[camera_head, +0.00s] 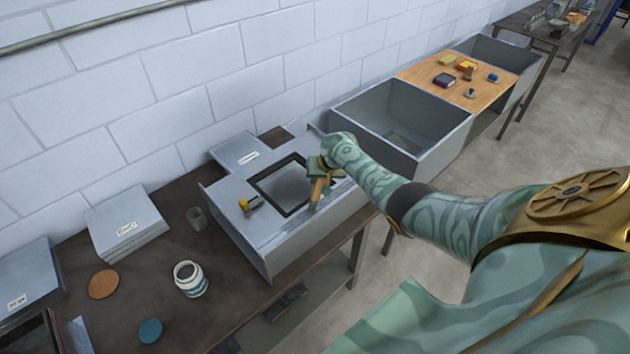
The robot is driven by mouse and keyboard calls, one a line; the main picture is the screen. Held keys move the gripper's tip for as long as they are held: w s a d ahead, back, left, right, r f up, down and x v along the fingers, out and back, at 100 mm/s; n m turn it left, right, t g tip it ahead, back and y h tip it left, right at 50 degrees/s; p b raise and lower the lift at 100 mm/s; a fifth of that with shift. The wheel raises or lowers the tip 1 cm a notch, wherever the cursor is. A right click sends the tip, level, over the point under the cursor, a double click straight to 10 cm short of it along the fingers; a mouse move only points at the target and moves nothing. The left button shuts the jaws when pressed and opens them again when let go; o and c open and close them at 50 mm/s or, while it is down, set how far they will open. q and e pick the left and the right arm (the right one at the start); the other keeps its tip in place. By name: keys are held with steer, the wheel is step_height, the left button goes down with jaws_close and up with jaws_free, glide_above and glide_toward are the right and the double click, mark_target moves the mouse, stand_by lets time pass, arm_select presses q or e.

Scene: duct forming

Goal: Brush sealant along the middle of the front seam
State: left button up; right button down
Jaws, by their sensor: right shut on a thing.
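The grey sheet-metal duct (228,214) lies on the dark workbench, with a black-framed opening in its top face. Its front seam (285,232) runs along the near upper edge. My right gripper (318,186) is over the right part of the duct, near that front edge. It is shut on a slim tan tool, seemingly the brush (316,196), which points down toward the seam. I cannot tell whether its tip touches the metal. An open jar (190,279) with a white rim and a dark inside stands on the bench at the left. My left gripper is not in view.
Open grey bins (401,120) stand to the right.

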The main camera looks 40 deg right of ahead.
steer(key=shift+d, duration=0.1)
steer(key=shift+d, duration=0.1)
steer(key=d+b, duration=0.1)
steer(key=d, duration=0.1)
steer(key=shift+w+d+f+b, duration=0.1)
steer(key=shift+w+d+b, duration=0.05)
steer(key=shift+d+b, duration=0.25)
stand_by(0.4)
